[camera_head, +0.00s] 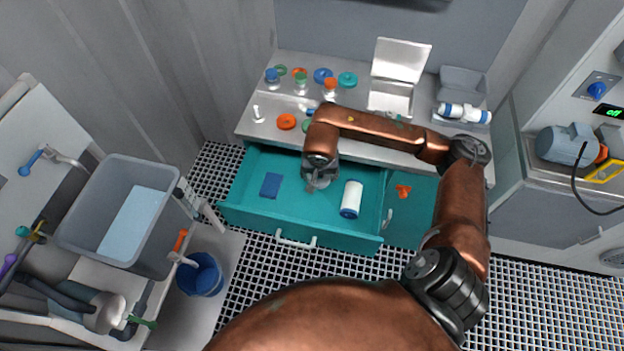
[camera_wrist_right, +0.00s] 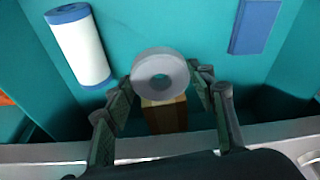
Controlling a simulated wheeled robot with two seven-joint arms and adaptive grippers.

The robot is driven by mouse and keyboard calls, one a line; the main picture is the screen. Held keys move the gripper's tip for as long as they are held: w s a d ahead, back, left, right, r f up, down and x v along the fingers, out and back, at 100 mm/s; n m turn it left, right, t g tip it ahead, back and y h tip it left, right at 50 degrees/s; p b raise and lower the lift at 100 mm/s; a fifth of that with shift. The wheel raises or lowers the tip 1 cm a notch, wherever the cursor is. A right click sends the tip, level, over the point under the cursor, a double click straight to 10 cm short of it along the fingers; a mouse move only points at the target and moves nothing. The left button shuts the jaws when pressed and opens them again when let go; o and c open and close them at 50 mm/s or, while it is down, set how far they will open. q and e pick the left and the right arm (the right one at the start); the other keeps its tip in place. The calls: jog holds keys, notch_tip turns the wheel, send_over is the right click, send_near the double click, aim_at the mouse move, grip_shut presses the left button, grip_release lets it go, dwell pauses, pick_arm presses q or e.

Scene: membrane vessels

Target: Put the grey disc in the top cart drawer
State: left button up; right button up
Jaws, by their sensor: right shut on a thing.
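The grey disc (camera_wrist_right: 160,60), a thick ring with a central hole, sits between the fingers of my right gripper (camera_wrist_right: 164,86) in the right wrist view. The gripper is shut on it. The disc is hard to make out there. The drawer holds a dark blue block (camera_head: 270,185) to the left and a white roll with blue ends (camera_head: 351,198) to the right. My left gripper is not in view.
The worktop (camera_head: 262,112) behind carries small bottles, coloured caps, an open white box (camera_head: 390,95) and a grey bin (camera_head: 463,82). A brown block (camera_wrist_right: 166,116) shows below the disc in the wrist view. A grey tub (camera_head: 120,205) stands left; a blue bucket (camera_head: 203,278) is below it.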

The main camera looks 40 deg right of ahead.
jog(key=w+f, duration=0.2)
jog(key=f, duration=0.1)
jog(key=w+f+b, duration=0.1)
jog(key=shift+d+f, duration=0.2)
jog(key=shift+d, duration=0.05)
jog(key=shift+w+f, duration=0.25)
jog(key=shift+w, duration=0.1)
jog(key=b+x, duration=0.1)
jog(key=x, duration=0.2)
jog(key=shift+a+f, duration=0.15)
jog(key=shift+f, duration=0.4)
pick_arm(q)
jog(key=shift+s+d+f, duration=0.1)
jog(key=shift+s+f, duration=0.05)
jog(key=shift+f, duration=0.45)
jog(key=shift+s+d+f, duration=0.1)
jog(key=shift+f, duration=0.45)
pick_arm(e)
jog(key=shift+r, duration=0.15)
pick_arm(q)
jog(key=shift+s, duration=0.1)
pick_arm(e)
jog(key=o, duration=0.8)
jog(key=shift+f, duration=0.2)
jog(key=shift+c, duration=0.2)
jog(key=o, duration=0.4)
